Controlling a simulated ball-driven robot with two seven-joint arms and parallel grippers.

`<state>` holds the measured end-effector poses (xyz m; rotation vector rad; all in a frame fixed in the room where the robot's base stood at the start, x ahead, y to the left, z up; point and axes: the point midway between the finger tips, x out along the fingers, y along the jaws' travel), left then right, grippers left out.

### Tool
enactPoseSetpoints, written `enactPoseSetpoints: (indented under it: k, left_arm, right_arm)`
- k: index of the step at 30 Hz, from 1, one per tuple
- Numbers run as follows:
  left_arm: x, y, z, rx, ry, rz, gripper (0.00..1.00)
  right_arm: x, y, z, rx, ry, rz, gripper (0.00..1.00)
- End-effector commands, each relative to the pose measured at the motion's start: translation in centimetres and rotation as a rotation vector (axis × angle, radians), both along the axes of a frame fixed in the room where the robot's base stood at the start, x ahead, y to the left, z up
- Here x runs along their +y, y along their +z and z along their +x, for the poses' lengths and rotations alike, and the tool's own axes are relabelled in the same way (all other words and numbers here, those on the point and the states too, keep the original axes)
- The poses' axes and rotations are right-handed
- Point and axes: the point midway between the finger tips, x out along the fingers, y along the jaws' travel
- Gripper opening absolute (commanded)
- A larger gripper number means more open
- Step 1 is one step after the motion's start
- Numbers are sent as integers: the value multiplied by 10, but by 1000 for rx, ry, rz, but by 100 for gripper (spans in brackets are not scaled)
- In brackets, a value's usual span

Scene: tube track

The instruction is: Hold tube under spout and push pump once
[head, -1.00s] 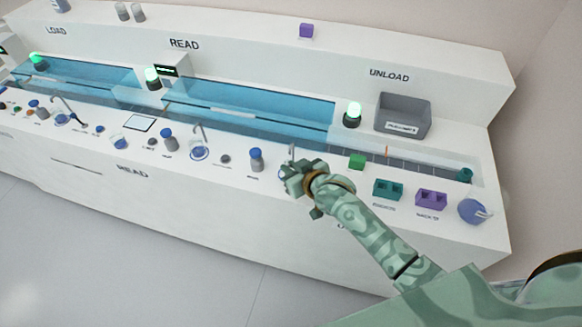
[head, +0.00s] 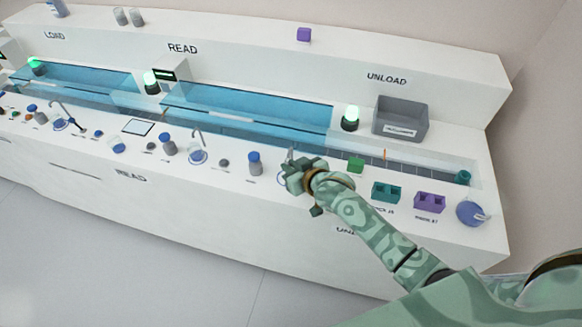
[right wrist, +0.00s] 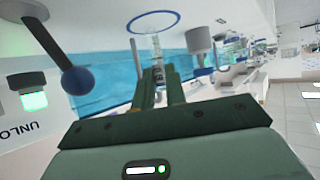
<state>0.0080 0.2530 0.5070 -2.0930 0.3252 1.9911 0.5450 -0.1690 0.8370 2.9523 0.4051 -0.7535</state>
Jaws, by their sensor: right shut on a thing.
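My right gripper (head: 293,172) is over the counter's front part, below the UNLOAD section, and hides most of what is behind it. In the right wrist view, which is upside down, its fingers (right wrist: 161,88) are shut on a slim clear tube (right wrist: 156,45). The tube lines up with a blue ring (right wrist: 152,13) on the counter. A thin grey spout (head: 291,153) shows just behind the gripper. A dark rod with a blue ball (right wrist: 78,80) stands close by; I cannot tell if it is the pump. My left gripper is out of view.
A blue-capped grey bottle (head: 255,163) stands left of the gripper. A green block (head: 355,165), a teal rack (head: 386,191) and a purple rack (head: 429,202) are to the right. A grey bin (head: 401,120) stands behind. Another spout (head: 199,145) is further left.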

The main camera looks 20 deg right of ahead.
Motion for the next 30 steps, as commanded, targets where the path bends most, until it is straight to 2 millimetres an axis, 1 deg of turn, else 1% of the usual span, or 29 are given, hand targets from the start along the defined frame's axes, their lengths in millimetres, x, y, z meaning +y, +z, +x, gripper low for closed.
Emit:
enactPoseSetpoints:
  k: [7,15,22,27,28,29,30]
  left_arm:
    - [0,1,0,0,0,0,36]
    - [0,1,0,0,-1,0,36]
    - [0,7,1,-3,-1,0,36]
    - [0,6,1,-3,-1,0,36]
    - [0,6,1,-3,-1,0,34]
    - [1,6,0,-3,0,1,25]
    - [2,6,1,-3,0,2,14]
  right_arm:
    - [-4,0,6,0,0,0,0]
    - [-5,0,7,0,0,0,0]
    - [-5,1,6,0,-1,0,0]
    - [-5,0,6,0,0,1,0]
    - [-5,0,6,0,0,1,0]
    - [-5,0,6,0,0,1,0]
    - [-5,0,6,0,0,1,0]
